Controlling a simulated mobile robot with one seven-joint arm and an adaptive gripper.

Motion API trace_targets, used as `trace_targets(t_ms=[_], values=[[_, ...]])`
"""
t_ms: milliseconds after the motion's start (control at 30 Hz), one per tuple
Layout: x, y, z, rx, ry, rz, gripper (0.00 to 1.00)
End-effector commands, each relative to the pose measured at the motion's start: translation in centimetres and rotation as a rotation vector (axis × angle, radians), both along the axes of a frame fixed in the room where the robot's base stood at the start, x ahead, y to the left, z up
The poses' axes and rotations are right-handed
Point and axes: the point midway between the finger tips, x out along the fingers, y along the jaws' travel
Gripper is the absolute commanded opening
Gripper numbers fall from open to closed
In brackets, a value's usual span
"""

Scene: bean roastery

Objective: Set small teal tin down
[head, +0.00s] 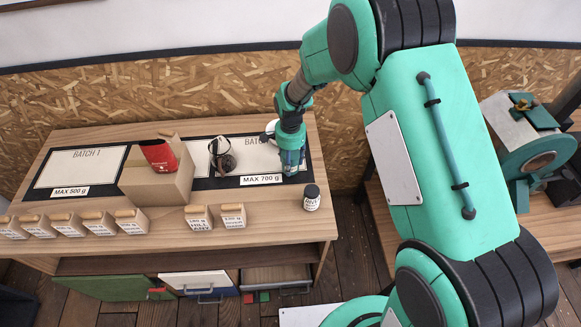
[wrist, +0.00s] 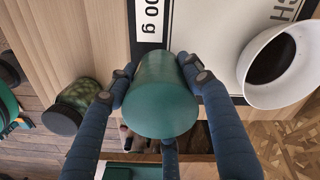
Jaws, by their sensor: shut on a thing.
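The small teal tin (wrist: 165,95) is held between the blue fingers of my gripper (head: 291,158), which are shut around its sides. In the head view my gripper is over the right end of the batch mat marked MAX 700 g (head: 261,180), and its fingers largely hide the tin. In the wrist view the tin overlaps the mat's dark border and the wooden table edge. I cannot tell whether its base touches the surface.
A white bowl with dark contents (wrist: 258,85) stands close beside the tin. A dark-lidded jar (head: 311,197) is near the table's front right. A glass vessel (head: 222,158), a cardboard box (head: 160,188) with a red bag (head: 160,155), and several labelled blocks (head: 200,218) stand leftward.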

Motion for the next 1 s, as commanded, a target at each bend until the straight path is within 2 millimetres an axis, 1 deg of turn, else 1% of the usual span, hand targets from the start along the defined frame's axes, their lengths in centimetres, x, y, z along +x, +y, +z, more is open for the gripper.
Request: trace_targets(t_ms=[100, 267, 733, 767, 800, 833, 867, 1000], values=[[-0.1, 0.0, -1.5, -0.001, 0.004, 0.000, 0.19], [0.0, 0.0, -2.9, 0.000, 0.000, 0.000, 0.19], [0.0, 0.0, -3.4, 0.000, 0.000, 0.000, 0.19], [0.0, 0.0, -3.4, -0.001, 0.001, 0.000, 0.52], [0.0, 0.0, -3.4, -0.001, 0.001, 0.000, 0.60], [0.0, 0.0, -3.4, -0.001, 0.001, 0.000, 0.66], [0.0, 0.0, -3.4, -0.001, 0.001, 0.000, 0.69], [0.0, 0.0, -3.4, -0.001, 0.001, 0.000, 0.69]])
